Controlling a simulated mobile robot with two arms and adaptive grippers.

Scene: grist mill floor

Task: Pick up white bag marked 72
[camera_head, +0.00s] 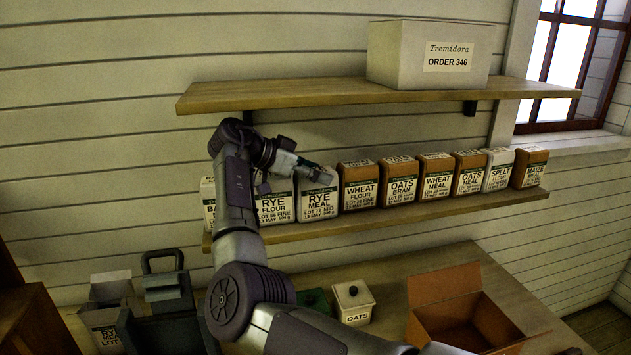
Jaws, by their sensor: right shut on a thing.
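The white bag of rye meal marked lot 72 (318,205) stands upright on the lower shelf (400,212), in a row of bags. My right gripper (322,175) reaches in from the left side and is shut on the top of this bag. The gripper hides part of the bag's top edge. The bag appears to be still at shelf level; I cannot tell whether it touches the board. My left gripper is not in view.
A white rye flour bag (274,207) stands close on the left, a brown wheat flour bag (359,187) on the right. The upper shelf (330,94) holds an order box (425,55). Below are an open cardboard box (440,290) and a white oats canister (354,300).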

